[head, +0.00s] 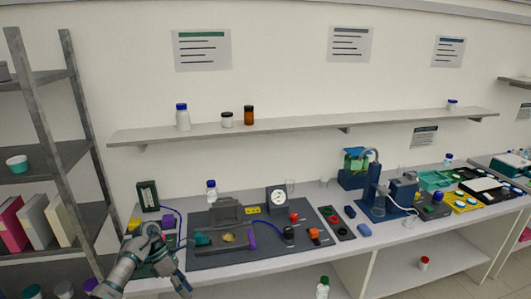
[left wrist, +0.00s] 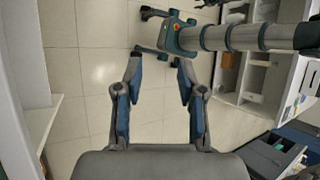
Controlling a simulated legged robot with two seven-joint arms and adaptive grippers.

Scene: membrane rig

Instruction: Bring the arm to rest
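My left arm comes in at the lower left of the head view, folded at the bench's front edge. Its gripper (head: 182,287) points down there and is partly cut off by the picture edge. In the left wrist view the left gripper (left wrist: 160,58) has its two fingers spread apart, with nothing between them and tiled floor beyond. My right gripper is not seen in the head view, and I cannot make it out in the left wrist view.
The bench (head: 275,266) carries a dark mat (head: 205,260) with a grey block (head: 228,215), a dial gauge (head: 278,198) and coloured knobs, close right of my arm. A blue pump-like unit (head: 375,200) stands farther right. A shelf rack (head: 50,120) rises at left. Floor (left wrist: 90,80) is open below the gripper.

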